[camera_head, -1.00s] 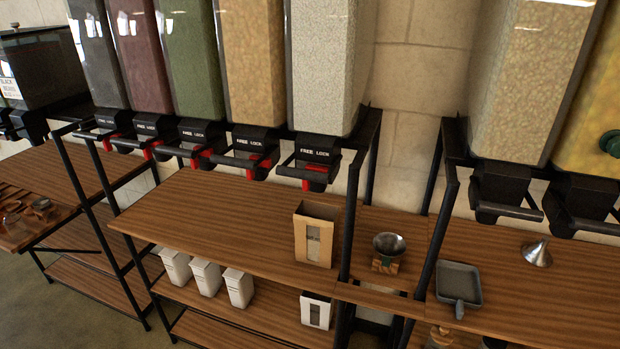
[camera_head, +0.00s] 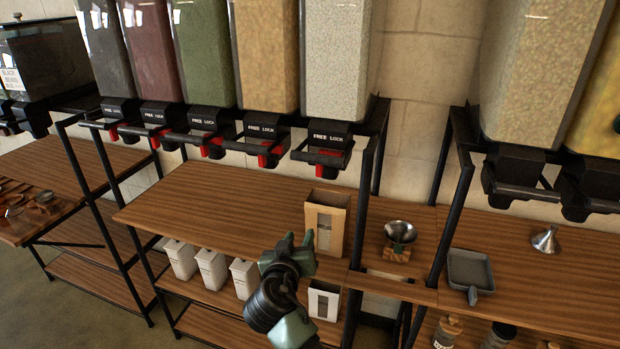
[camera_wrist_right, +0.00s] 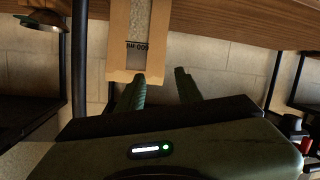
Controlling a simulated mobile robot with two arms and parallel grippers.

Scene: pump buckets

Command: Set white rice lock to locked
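The dispenser with pale white grains (camera_head: 335,60) hangs at the right end of the left rack. I take it for the white rice one. Its black outlet block has a FREE LOCK label (camera_head: 327,136), a black handle bar and a red lock part (camera_head: 328,163) under the label. Whether that part sits at FREE or LOCK cannot be told. My right gripper (camera_head: 289,241) is below and left of this outlet, in front of the shelf and apart from the lock. In the wrist view its two green fingers (camera_wrist_right: 159,88) are spread, with nothing visible between them. My left gripper is not in view.
A brown paper bag (camera_head: 338,199) stands on the shelf beneath the outlet, just beyond my right gripper. Similar dispensers with red parts line up to the left. A metal bowl (camera_head: 400,232), grey scoop (camera_head: 470,270) and funnel (camera_head: 546,239) are to the right. White containers (camera_head: 212,269) stand below.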

